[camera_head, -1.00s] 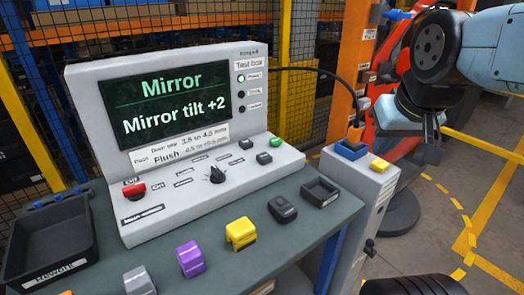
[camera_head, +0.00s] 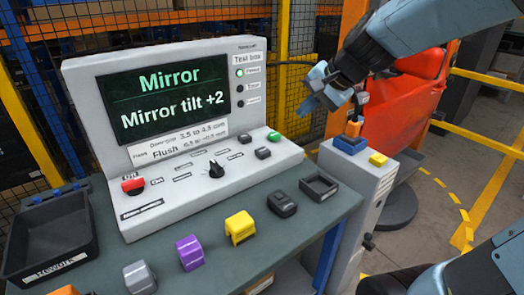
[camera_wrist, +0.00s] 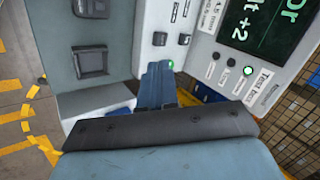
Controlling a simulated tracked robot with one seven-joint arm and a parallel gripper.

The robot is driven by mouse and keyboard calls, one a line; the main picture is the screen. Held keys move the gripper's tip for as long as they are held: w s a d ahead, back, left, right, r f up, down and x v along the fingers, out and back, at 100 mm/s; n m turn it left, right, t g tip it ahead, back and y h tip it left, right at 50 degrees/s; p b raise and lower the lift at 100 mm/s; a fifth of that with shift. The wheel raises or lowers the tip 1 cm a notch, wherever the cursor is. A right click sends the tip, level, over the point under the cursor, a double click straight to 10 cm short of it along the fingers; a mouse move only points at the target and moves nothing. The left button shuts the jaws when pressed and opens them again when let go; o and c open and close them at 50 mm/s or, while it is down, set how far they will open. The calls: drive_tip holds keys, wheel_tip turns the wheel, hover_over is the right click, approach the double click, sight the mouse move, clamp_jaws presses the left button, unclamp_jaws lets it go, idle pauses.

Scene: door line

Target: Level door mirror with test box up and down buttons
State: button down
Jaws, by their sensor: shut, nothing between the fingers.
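The test box (camera_head: 88,85) stands on the bench, and its screen (camera_head: 172,97) reads "Mirror" and "Mirror tilt +2". Its sloped panel has a red button (camera_head: 133,186), a black knob (camera_head: 216,170), two dark square buttons (camera_head: 263,153) (camera_head: 246,141) and a green button (camera_head: 274,136). I cannot read which is up or down. My gripper (camera_head: 312,99) is shut and empty, raised beyond the box's right end. In the wrist view its fingers (camera_wrist: 158,85) appear just below the green button (camera_wrist: 168,65). An orange-red door (camera_head: 410,100) stands behind; its mirror is not distinguishable.
A grey cabinet (camera_head: 368,185) with a blue holder (camera_head: 349,144) and yellow block (camera_head: 378,160) stands right of the bench. A black tray (camera_head: 318,187), dark device (camera_head: 282,204), yellow block (camera_head: 240,228) and purple block (camera_head: 190,252) line the bench front. A rework tray (camera_head: 85,238) is left.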

drive_tip(key=w+a+f+m+y, duration=0.1)
drive_tip(key=w+a+f+m, duration=0.15)
drive_tip(key=w, duration=0.25)
drive_tip(key=w+a+f+m, duration=0.2)
drive_tip(key=w+a+m, duration=0.1)
drive_tip(key=w, duration=0.2)
drive_tip(key=m+t, duration=0.1)
drive_tip(key=m, duration=0.5)
hover_over(265, 151)
wheel_tip(265, 151, down, 6)
drive_tip(key=shift+f, duration=0.25)
drive_tip(key=shift+s+a, duration=0.1)
drive_tip(key=shift+f, duration=4.4)
drive_tip(key=shift+f, duration=0.85)
drive_tip(key=shift+r, duration=0.95)
drive_tip(key=shift+r, duration=0.1)
